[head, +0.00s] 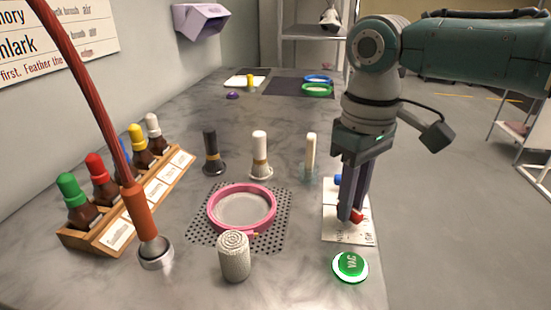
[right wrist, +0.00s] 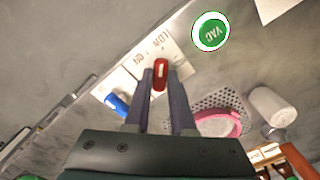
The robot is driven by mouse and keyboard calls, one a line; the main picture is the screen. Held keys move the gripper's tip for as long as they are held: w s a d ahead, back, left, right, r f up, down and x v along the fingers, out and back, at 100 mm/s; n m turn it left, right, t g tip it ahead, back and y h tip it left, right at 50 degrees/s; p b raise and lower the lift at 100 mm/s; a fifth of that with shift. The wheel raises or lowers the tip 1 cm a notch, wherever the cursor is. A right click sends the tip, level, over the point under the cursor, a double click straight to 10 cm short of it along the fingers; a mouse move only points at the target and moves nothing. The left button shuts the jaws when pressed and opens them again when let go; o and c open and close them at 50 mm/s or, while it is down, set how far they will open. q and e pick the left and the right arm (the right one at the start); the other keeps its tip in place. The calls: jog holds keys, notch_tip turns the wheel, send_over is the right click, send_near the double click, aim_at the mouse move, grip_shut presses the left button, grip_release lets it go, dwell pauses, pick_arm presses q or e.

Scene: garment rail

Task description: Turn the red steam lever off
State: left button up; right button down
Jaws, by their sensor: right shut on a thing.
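The red lever (head: 358,216) sits on a white printed plate (head: 345,235) at the right of the bench. My right gripper (head: 350,212) points down from above and is shut on the red lever. In the right wrist view the red lever (right wrist: 160,74) shows between the two fingertips (right wrist: 160,82), with its pale-marked end visible. A blue lever (head: 338,180) is farther back on the same plate and clear of the fingers; it also shows in the right wrist view (right wrist: 117,105). Part of the red lever is hidden by the fingers. My left gripper is not in view.
A green VAC button (head: 350,267) is just in front of the plate. A wooden bottle rack (head: 155,180) is farther left. The bench edge is close on the right.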

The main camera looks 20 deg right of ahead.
pick_arm(q)
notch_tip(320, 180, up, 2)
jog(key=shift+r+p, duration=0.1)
jog(key=shift+p, duration=0.85)
pick_arm(e)
jog(key=n, duration=0.3)
pick_arm(q)
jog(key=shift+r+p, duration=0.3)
jog(key=shift+p, duration=0.1)
pick_arm(e)
jog(key=n, duration=0.2)
jog(key=shift+n, duration=0.3)
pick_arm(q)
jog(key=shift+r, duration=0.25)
pick_arm(e)
jog(key=shift+n, duration=1.5)
jog(key=c, duration=0.8)
grip_release()
jog(key=shift+o, duration=0.2)
pick_arm(q)
jog(key=shift+p, duration=0.3)
pick_arm(e)
jog(key=shift+r, duration=0.1)
